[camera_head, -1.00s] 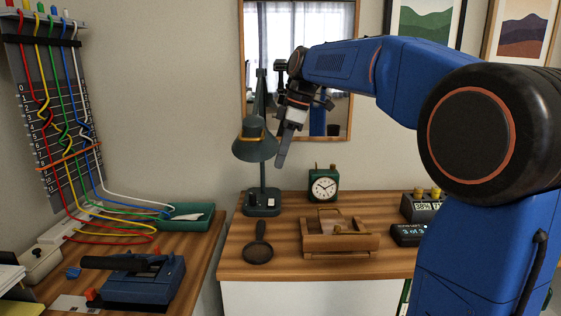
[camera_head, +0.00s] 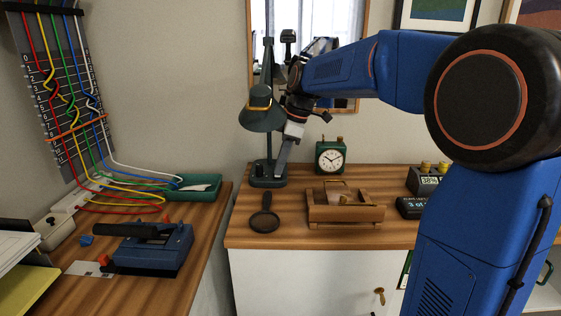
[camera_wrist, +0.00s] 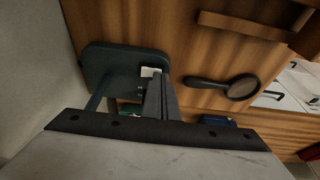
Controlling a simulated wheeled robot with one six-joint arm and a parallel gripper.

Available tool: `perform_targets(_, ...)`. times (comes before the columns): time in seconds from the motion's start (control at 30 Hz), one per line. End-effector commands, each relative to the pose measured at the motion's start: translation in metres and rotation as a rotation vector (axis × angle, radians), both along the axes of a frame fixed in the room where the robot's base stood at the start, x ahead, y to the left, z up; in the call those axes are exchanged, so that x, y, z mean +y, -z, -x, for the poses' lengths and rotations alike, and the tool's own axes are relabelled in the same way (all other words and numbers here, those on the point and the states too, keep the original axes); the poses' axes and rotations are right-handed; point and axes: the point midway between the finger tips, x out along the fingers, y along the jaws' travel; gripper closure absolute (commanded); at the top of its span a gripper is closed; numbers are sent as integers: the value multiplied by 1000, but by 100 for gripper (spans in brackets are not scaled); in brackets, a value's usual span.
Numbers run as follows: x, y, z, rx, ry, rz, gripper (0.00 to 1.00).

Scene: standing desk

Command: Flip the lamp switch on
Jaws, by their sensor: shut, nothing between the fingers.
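The dark green desk lamp has a cone shade (camera_head: 262,117) with an orange band and a rounded base (camera_head: 258,181) on the wooden desk. In the wrist view, the base (camera_wrist: 105,62) carries a white switch (camera_wrist: 149,71), partly hidden by my fingers. My gripper (camera_head: 280,173) points down over the right part of the base, its tips close to it. In the wrist view my gripper (camera_wrist: 161,82) is shut and empty, with its fingertips right beside the switch. I cannot tell whether they touch it, or which way the switch is set.
A magnifying glass (camera_head: 265,220) lies in front of the lamp. A green clock (camera_head: 330,157) and a wooden tray (camera_head: 346,213) stand to its right. The lamp shade hangs close to the left of my wrist. A wall mirror (camera_head: 258,40) is behind.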

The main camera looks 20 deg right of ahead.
Motion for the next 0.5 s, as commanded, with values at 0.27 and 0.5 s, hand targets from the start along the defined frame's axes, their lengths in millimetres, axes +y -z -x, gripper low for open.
perform_targets(0.27, 1, 1, 1, -15, -1, 5, 100)
perform_targets(0.5, 1, 3, 2, -36, 1, 12, 100)
